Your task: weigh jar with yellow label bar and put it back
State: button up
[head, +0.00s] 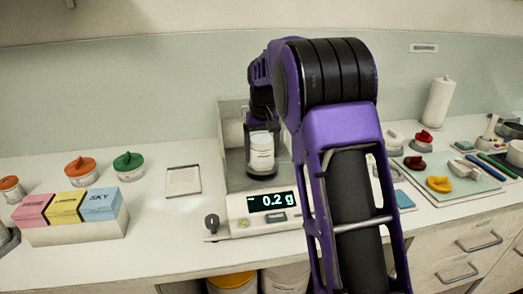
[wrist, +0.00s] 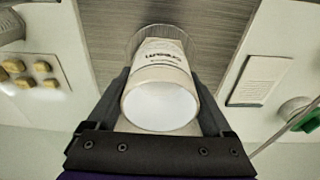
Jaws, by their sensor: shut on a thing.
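A jar with a pale top and a white label (head: 262,152) is inside the glass-sided weighing chamber of the scale (head: 237,208). In the wrist view the jar (wrist: 163,72) lies between both fingers, its label print upside down; no yellow bar shows. My gripper (wrist: 160,88) is shut on it. In the head view my gripper (head: 262,133) comes down from above and behind my arm. The scale display (head: 271,201) reads 0.2 g. The jar is just over the round pan; I cannot tell whether it touches.
An orange-lidded jar (head: 81,170) and a green-lidded jar (head: 129,164) stand left, behind pink, yellow and blue boxes (head: 72,208). A card (head: 184,181) lies beside the scale. Loose lids lie on a mat (head: 415,182) at right. My arm hides the counter right of the scale.

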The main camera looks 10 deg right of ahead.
jog(key=o, duration=1.2)
